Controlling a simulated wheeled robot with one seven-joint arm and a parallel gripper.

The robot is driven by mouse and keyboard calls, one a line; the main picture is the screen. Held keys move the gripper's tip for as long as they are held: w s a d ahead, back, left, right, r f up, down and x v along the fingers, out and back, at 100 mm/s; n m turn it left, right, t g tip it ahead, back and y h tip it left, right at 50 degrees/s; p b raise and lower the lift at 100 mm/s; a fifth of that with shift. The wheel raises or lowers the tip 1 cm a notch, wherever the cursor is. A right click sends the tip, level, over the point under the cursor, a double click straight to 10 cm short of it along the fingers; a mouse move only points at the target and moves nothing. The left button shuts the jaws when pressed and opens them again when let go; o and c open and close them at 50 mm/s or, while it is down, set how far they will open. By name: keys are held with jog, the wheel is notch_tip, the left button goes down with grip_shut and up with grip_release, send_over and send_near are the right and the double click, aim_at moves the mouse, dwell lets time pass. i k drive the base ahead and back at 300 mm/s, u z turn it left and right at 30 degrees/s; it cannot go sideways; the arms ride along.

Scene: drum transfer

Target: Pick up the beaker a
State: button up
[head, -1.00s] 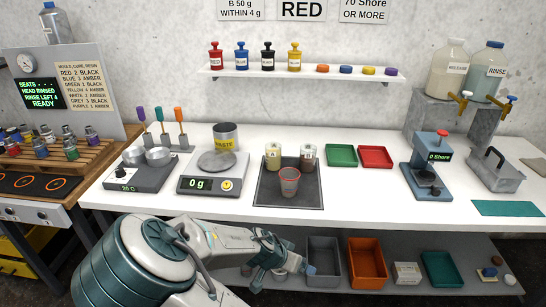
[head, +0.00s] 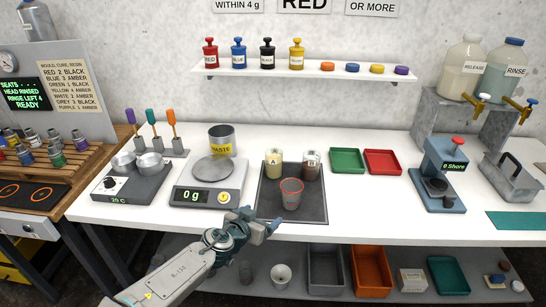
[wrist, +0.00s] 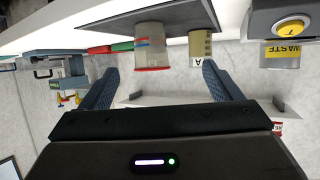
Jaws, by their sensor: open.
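The beaker a (head: 273,165), with pale yellow contents and a label reading A, stands upright at the back left of the dark tray (head: 318,212). It also shows in the wrist view (wrist: 201,46), which is upside down. My gripper (head: 260,220) is open and empty at the tray's front left edge, in front of and apart from the beaker a. The beaker a appears near the finger on the right of that picture.
A red-rimmed clear cup (head: 291,195) stands in the tray between my gripper and the back row. Beaker B (head: 311,165), brownish, stands right of the beaker a. A scale (head: 207,190) and a waste pot (head: 222,138) stand left. Green (head: 347,160) and red (head: 382,161) trays lie right.

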aim_at(274, 156)
jog(key=z, duration=0.05)
jog(key=i, duration=0.85)
jog(key=z, duration=0.15)
